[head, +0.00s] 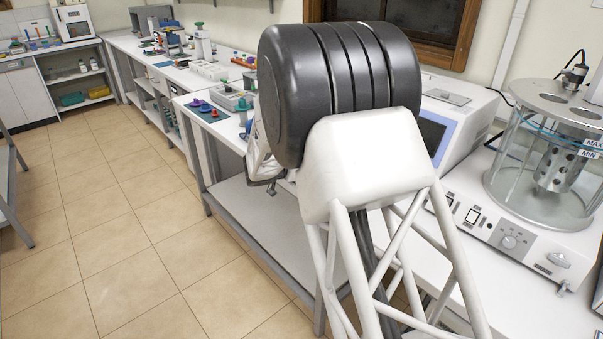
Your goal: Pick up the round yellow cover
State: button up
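I cannot make out a round yellow cover in the head view. My own arm, with its large black joint and white lattice link, fills the middle and hides part of the workbench (462,279). What looks like the end of my gripper (271,187) shows small and dark to the left of the black joint, near the bench's front edge. The rest of it is hidden behind the arm. Whether its fingers are open or shut does not show, and I see nothing held in it.
A glass bath (515,185) on a white control base (530,243) stands at the right. A white instrument with a screen (432,134) is behind my arm. Purple pieces lie on a dark mat (206,111), beside a grey tray (231,99). The tiled floor at left is clear.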

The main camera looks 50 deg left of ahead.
jog(key=shift+w, duration=0.15)
dwell(0.4)
jog(key=c, duration=0.7)
jog(key=shift+o, duration=0.2)
jog(key=shift+r, duration=0.2)
jog(key=shift+r, duration=0.55)
jog(key=shift+s+d+r, duration=0.1)
jog(key=shift+d+r, duration=0.05)
jog(key=shift+r, duration=0.4)
jog(key=shift+s+d+r, duration=0.1)
jog(key=shift+d+r, duration=0.05)
jog(key=shift+r, duration=0.35)
jog(key=s+d+r, duration=0.1)
jog(key=s+d, duration=0.7)
jog(key=d, duration=0.5)
jog(key=shift+r, duration=0.2)
jog(key=shift+s, duration=0.1)
